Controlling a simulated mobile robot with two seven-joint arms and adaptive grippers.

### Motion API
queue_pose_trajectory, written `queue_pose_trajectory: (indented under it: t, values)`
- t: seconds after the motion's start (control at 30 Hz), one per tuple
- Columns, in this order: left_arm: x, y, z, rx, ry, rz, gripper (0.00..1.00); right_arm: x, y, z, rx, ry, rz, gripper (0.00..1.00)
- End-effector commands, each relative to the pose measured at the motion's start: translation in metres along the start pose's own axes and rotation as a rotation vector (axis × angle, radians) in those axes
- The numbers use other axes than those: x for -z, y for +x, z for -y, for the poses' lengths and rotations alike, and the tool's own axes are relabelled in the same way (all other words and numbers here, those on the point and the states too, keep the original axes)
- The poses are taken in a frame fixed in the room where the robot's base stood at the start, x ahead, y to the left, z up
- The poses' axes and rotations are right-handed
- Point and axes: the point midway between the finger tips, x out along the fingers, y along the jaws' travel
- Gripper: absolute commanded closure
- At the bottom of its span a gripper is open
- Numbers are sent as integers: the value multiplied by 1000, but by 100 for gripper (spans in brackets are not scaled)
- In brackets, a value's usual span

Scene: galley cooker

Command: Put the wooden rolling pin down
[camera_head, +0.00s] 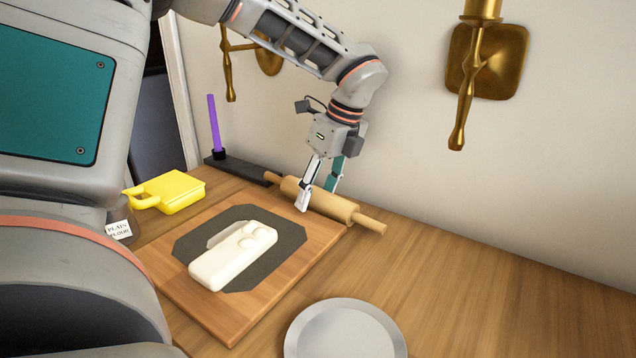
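The wooden rolling pin (341,208) lies slantwise along the back edge of the wooden board (190,308), at the middle of the view. Its right handle reaches past the board's corner. I cannot tell whether it rests on the surface or is just above it. My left gripper (318,196) points down over the pin's barrel. One finger is on the near side and the other on the far side, and they appear closed against the pin. The near finger hides part of the barrel. My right gripper is not in view.
White dough-like pieces (235,258) lie on a dark mat (281,265) on the board. A grey plate (300,335) is in front. A yellow block-like item (175,192), a purple candle (214,125) and a flour jar (119,230) are left. The counter (480,275) is clear at right.

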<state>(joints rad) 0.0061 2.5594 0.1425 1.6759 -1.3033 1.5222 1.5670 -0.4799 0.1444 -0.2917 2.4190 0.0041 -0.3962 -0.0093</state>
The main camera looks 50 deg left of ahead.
Motion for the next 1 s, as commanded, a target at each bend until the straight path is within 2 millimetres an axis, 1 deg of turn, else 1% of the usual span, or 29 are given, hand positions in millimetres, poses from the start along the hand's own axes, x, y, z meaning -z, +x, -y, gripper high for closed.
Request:
queue_pose_trajectory:
  t: [0.3, 0.47, 0.6, 0.8, 0.9, 1.0]
  values:
    - [0, -1, 1, 4, -1, 1, 50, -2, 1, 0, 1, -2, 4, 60]
    - [0, 1, 1, 6, -1, 1, 50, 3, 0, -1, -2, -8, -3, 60]
    - [0, -24, 2, 11, -3, 0, 50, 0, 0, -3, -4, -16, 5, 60]
    - [6, -56, 5, 9, -1, 0, 50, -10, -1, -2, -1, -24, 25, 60]
    - [6, -67, 4, 7, -2, 0, 50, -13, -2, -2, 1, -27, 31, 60]
    - [6, -74, 5, 7, -1, 1, 50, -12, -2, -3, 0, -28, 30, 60]
